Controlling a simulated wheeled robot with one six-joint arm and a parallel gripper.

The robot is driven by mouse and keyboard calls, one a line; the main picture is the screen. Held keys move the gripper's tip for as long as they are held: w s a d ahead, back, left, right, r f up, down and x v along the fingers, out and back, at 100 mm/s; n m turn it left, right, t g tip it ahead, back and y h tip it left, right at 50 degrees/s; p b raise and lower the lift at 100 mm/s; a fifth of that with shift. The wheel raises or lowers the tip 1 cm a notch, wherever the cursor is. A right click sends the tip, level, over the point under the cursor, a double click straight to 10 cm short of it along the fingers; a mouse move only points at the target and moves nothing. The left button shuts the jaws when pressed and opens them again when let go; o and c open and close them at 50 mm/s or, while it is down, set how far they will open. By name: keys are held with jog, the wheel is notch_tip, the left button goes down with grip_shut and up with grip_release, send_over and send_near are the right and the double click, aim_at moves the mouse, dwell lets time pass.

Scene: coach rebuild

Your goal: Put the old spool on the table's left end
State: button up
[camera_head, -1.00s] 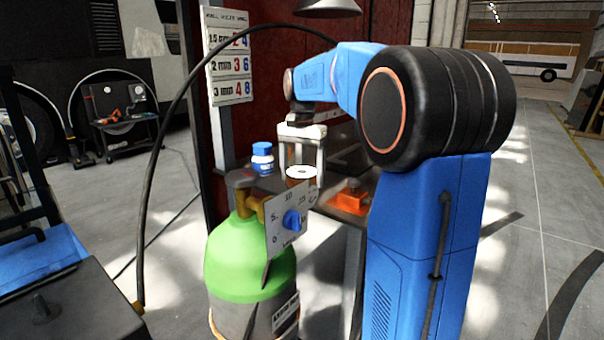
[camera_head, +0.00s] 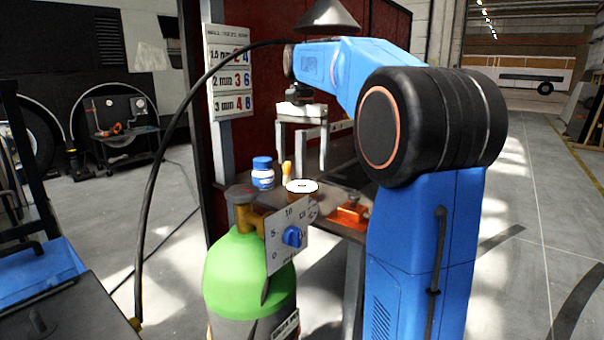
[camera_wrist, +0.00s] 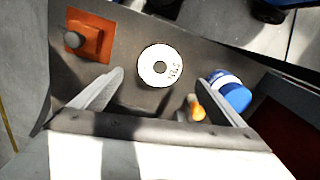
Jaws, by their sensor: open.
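The spool (camera_head: 301,187) has a white round face with a dark centre hole and stands on the small table (camera_head: 335,192) behind the gas bottle. In the wrist view the spool (camera_wrist: 160,66) lies ahead of the fingers, with lettering on its face. My gripper (camera_head: 303,158) is open and empty above the table, its fingers pointing down. In the wrist view my gripper (camera_wrist: 157,85) has its two fingers wide apart, on either side of the space by the spool, not touching it. The spool's lower part is partly hidden by the gauge plate in the head view.
A blue-and-white bottle (camera_head: 262,174) and a small orange-yellow item (camera_head: 287,172) stand left of the spool. An orange block (camera_head: 349,214) with a knob sits to its right. The green gas bottle (camera_head: 249,275) with a dial plate stands in front. A lamp shade (camera_head: 327,14) hangs above.

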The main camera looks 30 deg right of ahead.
jog(key=shift+r, duration=1.25)
jog(key=shift+d, duration=0.1)
